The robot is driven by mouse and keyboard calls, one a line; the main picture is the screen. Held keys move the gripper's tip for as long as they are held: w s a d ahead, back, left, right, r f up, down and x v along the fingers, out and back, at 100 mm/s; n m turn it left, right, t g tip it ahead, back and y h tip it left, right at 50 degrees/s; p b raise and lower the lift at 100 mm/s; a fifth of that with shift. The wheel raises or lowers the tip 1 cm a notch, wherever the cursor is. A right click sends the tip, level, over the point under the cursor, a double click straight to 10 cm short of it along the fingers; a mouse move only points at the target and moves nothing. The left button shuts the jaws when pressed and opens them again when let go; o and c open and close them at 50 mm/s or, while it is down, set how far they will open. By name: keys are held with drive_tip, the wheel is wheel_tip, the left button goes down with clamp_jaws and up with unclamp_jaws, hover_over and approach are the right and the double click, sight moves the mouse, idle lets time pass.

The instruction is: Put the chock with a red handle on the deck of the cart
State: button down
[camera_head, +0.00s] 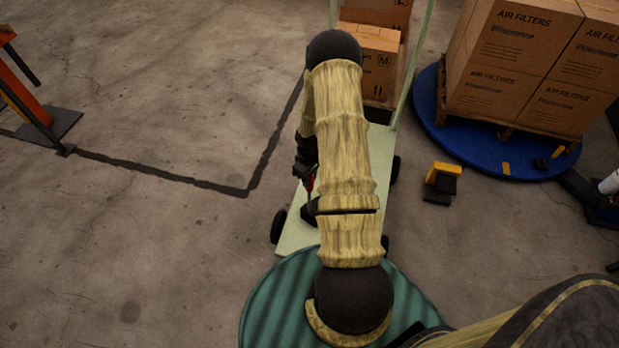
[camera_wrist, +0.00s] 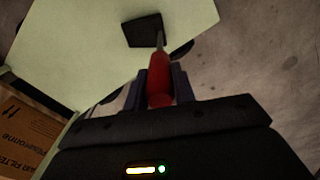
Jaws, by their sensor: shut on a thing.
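The chock is a black block (camera_head: 310,211) with a red handle (camera_head: 311,184), partly hidden behind my arm in the head view. In the wrist view my gripper (camera_wrist: 160,84) is shut on the red handle (camera_wrist: 158,75), and the black block (camera_wrist: 144,30) shows beyond it against the pale green deck. The cart's deck (camera_head: 293,238) lies under the chock; it also fills the upper left of the wrist view (camera_wrist: 80,45). I cannot tell whether the block touches the deck. My gripper (camera_head: 308,172) is mostly hidden by my arm in the head view.
Cardboard boxes (camera_head: 371,62) stand at the cart's far end, by its pale green upright frame. A yellow and black block (camera_head: 441,183) is on the floor right of the cart. Stacked air filter boxes (camera_head: 516,50) stand on a blue round platform (camera_head: 450,135).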

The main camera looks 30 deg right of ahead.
drive_tip(key=c, duration=1.1)
unclamp_jaws()
drive_tip(key=shift+c, duration=0.2)
drive_tip(key=shift+r, duration=0.1)
wheel_tip(320, 180, up, 12)
drive_tip(key=shift+r+p, duration=0.1)
drive_tip(key=shift+p, duration=1)
drive_tip(key=s+a+r+m+t, duration=0.1)
drive_tip(key=s+a+r+m, duration=0.1)
drive_tip(key=s+a+r, duration=0.4)
drive_tip(key=s+a+r+m+t, duration=0.1)
drive_tip(key=s+a+r, duration=0.5)
drive_tip(key=a+r, duration=0.7)
drive_tip(key=shift+s+r+m+t, duration=0.3)
drive_tip(key=shift+s+r+m, duration=0.1)
drive_tip(key=shift+r, duration=0.45)
